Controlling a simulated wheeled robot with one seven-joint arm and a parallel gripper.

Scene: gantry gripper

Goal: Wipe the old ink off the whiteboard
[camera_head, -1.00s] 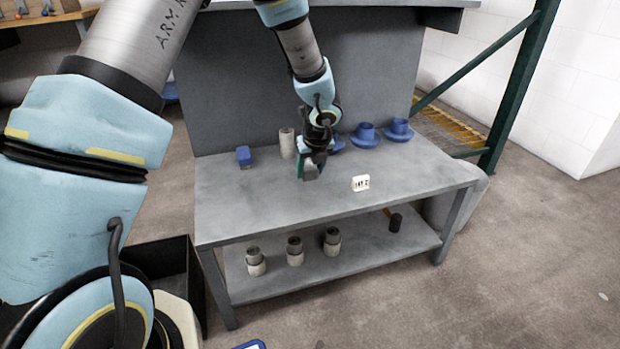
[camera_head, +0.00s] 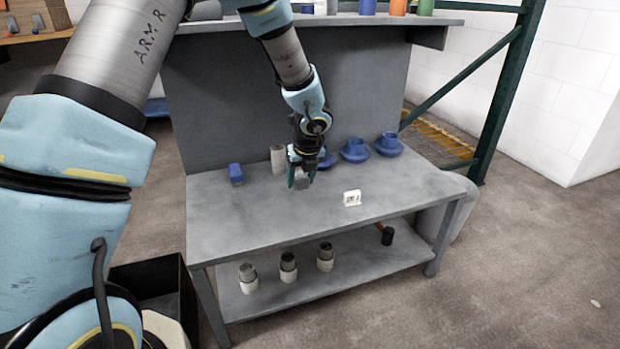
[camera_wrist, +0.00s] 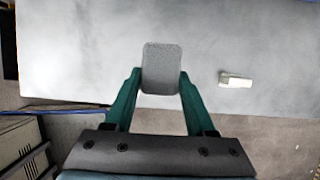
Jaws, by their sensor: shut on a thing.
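My gripper (camera_head: 300,182) is shut on a grey pad-like block (camera_wrist: 161,68) with rounded corners, gripped between its two green fingers (camera_wrist: 155,90) in the wrist view. In the head view the gripper points down over the grey workbench (camera_head: 230,215), near its middle. I cannot tell whether the block touches the benchtop. No whiteboard and no ink marks can be made out in these views.
A blue block (camera_head: 236,175), a pale cylinder (camera_head: 278,160) and blue flanged parts (camera_head: 355,151) stand toward the back. Several bottles line the upper shelf (camera_head: 440,22). The bench's front left is clear.

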